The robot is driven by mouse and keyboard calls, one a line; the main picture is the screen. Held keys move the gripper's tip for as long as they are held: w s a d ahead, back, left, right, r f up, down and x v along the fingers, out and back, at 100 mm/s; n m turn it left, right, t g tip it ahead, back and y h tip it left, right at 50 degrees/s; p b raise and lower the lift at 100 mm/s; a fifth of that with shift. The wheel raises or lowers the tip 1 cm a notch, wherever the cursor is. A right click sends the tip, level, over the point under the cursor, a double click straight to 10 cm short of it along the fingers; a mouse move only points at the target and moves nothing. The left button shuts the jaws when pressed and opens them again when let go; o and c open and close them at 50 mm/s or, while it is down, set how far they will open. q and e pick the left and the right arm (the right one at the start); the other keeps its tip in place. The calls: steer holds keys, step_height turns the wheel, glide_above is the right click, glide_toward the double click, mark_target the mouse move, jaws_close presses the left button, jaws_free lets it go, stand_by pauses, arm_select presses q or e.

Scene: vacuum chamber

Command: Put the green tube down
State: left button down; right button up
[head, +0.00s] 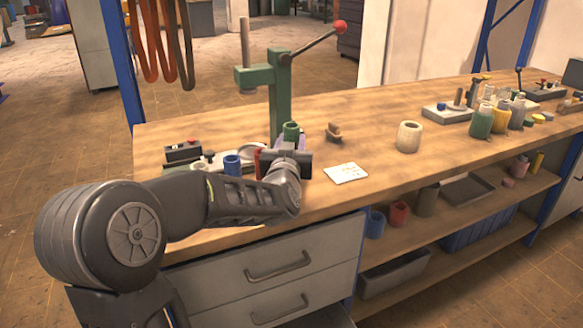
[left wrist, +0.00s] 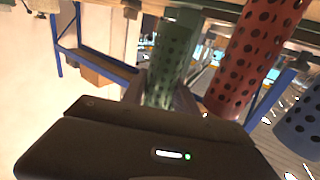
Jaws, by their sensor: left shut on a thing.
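The green tube (head: 291,130) stands up above my left gripper (head: 288,146) at the front left of the wooden bench. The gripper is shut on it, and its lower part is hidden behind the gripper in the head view. In the left wrist view the perforated green tube (left wrist: 170,55) rises beyond the dark gripper body. A red perforated tube (left wrist: 256,50) and a blue one (left wrist: 303,125) are beside it there. In the head view the blue tube (head: 232,165) is just left of the gripper. I cannot tell whether the green tube's bottom touches anything. My right gripper is out of view.
A green hand press (head: 280,95) stands right behind my gripper. A white card (head: 345,173), a small brown block (head: 334,132) and a beige cylinder (head: 409,138) are to the right. Bench top (head: 370,120) between them is clear. Several bottles and fixtures crowd the far right.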

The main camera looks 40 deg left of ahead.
arm_select(q)
steer(key=shift+f, duration=0.3)
steer(key=shift+f+b, duration=0.5)
steer(key=shift+f, duration=1.7)
steer(key=shift+f, duration=0.2)
steer(key=c, duration=0.9)
jaws_free()
steer(key=shift+c, duration=0.2)
steer(key=shift+s+d, duration=0.1)
steer(key=v, duration=0.7)
steer(key=shift+s+d, duration=0.15)
steer(key=shift+s, duration=0.1)
